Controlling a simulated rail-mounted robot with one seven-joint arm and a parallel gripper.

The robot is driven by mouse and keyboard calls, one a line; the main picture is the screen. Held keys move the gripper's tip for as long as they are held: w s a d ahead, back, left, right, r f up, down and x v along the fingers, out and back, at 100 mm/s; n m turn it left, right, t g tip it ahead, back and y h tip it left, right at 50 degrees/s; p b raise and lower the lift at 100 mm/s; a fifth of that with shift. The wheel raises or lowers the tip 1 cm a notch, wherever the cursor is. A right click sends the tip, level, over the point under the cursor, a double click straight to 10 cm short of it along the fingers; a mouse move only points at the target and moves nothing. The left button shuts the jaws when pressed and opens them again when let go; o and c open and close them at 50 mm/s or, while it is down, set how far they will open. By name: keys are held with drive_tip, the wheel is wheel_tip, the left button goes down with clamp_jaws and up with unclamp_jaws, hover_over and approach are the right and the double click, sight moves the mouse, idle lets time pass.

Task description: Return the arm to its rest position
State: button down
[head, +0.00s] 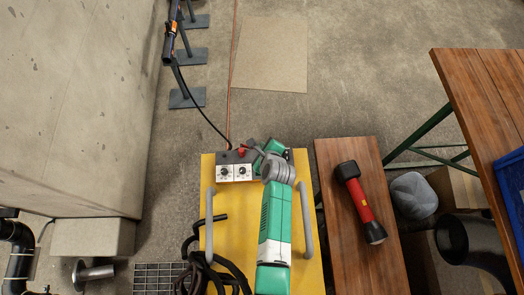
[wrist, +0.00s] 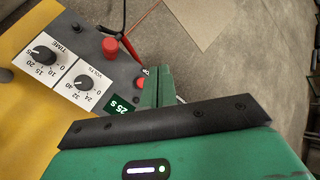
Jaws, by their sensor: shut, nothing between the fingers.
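My arm reaches forward over a yellow cart top (head: 232,270), its green and grey links showing in the head view. My gripper (wrist: 157,84) is at the bottom middle of the wrist view, with its green fingers together and nothing between them. It is above the right end of a dark control box (wrist: 95,62), which also shows in the head view at the cart's far end. The box has two white-faced dials, a red button (wrist: 110,47) and a small display reading 25 s, partly covered. In the head view the fingertips are hard to make out.
A wooden bench (head: 350,235) with a red and black torch-like tool (head: 362,205) stands right of the cart. Black cables (head: 200,255) hang at the cart's left. A concrete wall (head: 80,90) is at left, a wooden table (head: 478,85) at right. Floor beyond the cart is mostly clear.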

drive_tip(key=shift+f, duration=0.1)
idle(0.7)
drive_tip(key=w+r+n+t, duration=0.2)
drive_tip(key=r+n+t, duration=0.15)
drive_tip(key=r, duration=1.05)
drive_tip(key=w+r+n+t+p, duration=0.15)
drive_tip(key=r+n, duration=0.35)
drive_tip(key=r, duration=0.8)
drive_tip(key=w+r+n+t+b, duration=0.1)
drive_tip(key=w+r+n+t, duration=0.25)
drive_tip(key=r, duration=1.05)
drive_tip(key=s+r+n+t+h+p, duration=0.1)
drive_tip(key=s+r+n+t, duration=0.25)
drive_tip(key=s+r, duration=0.6)
drive_tip(key=s+r+n+t+h, duration=0.15)
drive_tip(key=s+r+n, duration=0.35)
drive_tip(key=r, duration=0.8)
drive_tip(key=s+r+n+t+p, duration=0.1)
drive_tip(key=s+r+n+t, duration=0.2)
drive_tip(key=s+r, duration=0.7)
wheel_tip(320, 180, up, 40)
drive_tip(key=p, duration=3.7)
drive_tip(key=shift+w+a+f, duration=0.2)
drive_tip(key=shift+w+a, duration=0.15)
drive_tip(key=shift+w, duration=0.1)
